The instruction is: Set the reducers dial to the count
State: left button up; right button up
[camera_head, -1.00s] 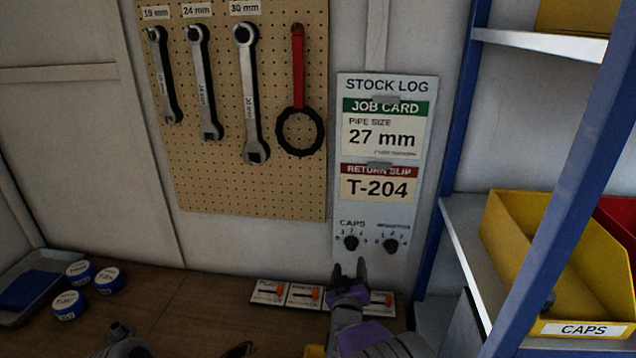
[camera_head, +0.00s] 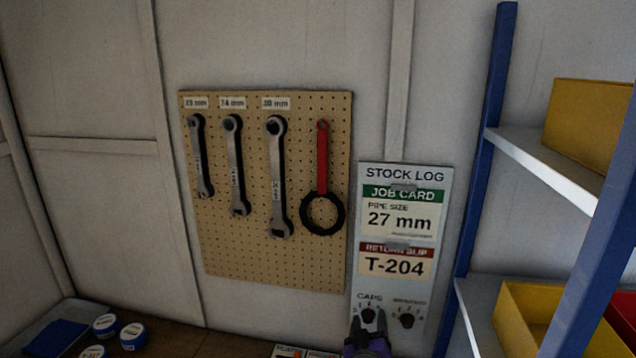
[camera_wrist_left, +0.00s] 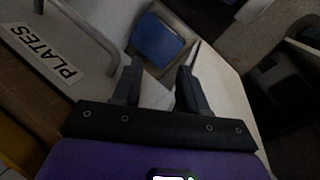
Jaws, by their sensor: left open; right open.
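The stock log panel (camera_head: 447,200) hangs on the wall at the right, with a job card reading 27 mm and a return slip reading T-204. Near its bottom are the black caps dial (camera_head: 368,315) and the black reducers dial (camera_head: 407,320). The pointer settings are too small to read surely. My right gripper (camera_head: 368,322) is open, just in front of the caps dial and left of the reducers dial; whether it touches is unclear. My left gripper (camera_wrist_left: 155,75) is open and empty in the left wrist view and is out of the head view.
A pegboard (camera_head: 225,265) with wrenches and a red ring tool hangs left of the panel. A blue shelf post (camera_head: 478,180) and yellow bins stand at the right. The left wrist view shows a PLATES label (camera_wrist_left: 45,45).

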aim_at(407, 320)
jog(key=k, duration=0.95)
